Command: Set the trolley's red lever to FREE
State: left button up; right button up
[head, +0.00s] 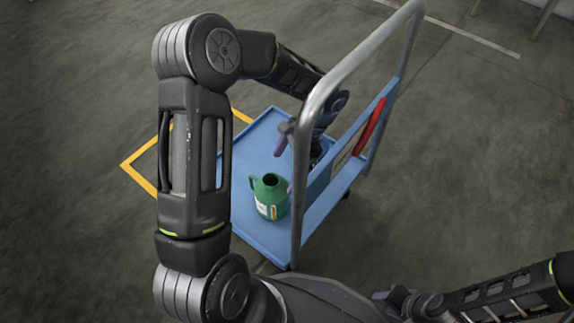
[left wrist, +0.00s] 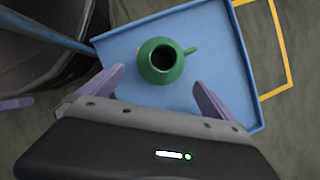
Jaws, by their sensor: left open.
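The trolley (head: 322,207) is blue with a grey tubular handle. Its red lever (head: 371,126) lies slanted along the blue panel on the handle side, clear of my grippers. A plate beside the lever is too small to read. My left gripper (head: 285,166) is over the trolley deck, on the far side of the handle from the lever, partly hidden by the tube. In the left wrist view the left gripper (left wrist: 158,76) is open and empty, its purple fingers apart above the deck. My right gripper (head: 388,297) is low at the bottom edge, away from the trolley; its jaws are unclear.
A green jug (head: 270,198) stands on the deck below my left gripper; it also shows in the left wrist view (left wrist: 160,62). The tubular handle (head: 311,115) rises between my left gripper and the lever. Yellow floor lines (head: 133,165) border the trolley. Floor right of it is clear.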

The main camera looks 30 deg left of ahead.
aim_at(380, 106)
jog(key=k, duration=1)
